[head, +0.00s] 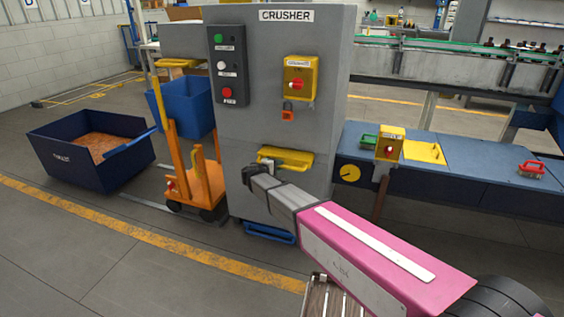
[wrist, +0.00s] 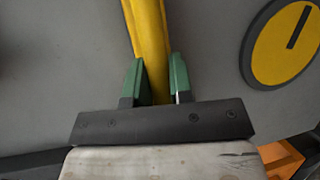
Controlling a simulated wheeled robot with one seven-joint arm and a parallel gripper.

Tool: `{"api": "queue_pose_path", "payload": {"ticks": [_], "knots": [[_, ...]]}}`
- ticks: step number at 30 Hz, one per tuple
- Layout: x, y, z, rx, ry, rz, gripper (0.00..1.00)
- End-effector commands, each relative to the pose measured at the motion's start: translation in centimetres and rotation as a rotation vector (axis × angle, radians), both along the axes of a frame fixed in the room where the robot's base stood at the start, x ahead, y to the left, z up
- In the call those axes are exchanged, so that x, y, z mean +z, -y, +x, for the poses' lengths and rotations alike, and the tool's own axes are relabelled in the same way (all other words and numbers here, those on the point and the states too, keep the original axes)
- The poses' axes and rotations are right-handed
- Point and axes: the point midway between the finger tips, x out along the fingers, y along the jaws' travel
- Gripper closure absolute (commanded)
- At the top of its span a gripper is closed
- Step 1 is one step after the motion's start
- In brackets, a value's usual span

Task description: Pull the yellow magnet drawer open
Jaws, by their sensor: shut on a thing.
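The yellow magnet drawer (head: 291,156) is set low in the front of the grey crusher cabinet (head: 268,110). How far it stands out from the cabinet is hard to tell, as my arm and gripper hide part of it. In the wrist view its yellow handle bar (wrist: 148,28) runs up between two green fingers. My gripper (wrist: 156,75) is shut on this bar, with a finger on each side. In the head view my gripper (head: 268,164) is at the left part of the drawer, with my pink arm reaching in from the lower right.
A yellow dial (head: 346,173) sits right of the drawer, also large in the wrist view (wrist: 285,45). A blue bench (head: 470,172) stands right. An orange pallet jack (head: 197,180) and a blue bin (head: 75,160) stand left. The floor at front left is clear.

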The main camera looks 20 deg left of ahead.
Motion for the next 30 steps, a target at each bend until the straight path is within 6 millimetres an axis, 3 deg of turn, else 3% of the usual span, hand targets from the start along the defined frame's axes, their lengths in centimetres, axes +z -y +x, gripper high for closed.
{"api": "queue_pose_path", "payload": {"ticks": [1, 6, 15, 22, 30], "knots": [[0.1, 0.1, -2.2, 0.003, -0.002, 0.001, 1.0], [0.1, -0.3, -7.9, 0.003, -0.002, -0.001, 1.0], [0.1, -1.1, -16.8, 0.003, -0.002, 0.001, 1.0], [0.0, -1.5, -21.0, 0.002, -0.001, 0.0, 1.0], [-0.1, -1.7, -22.7, -0.001, -0.002, 0.001, 1.0]]}}
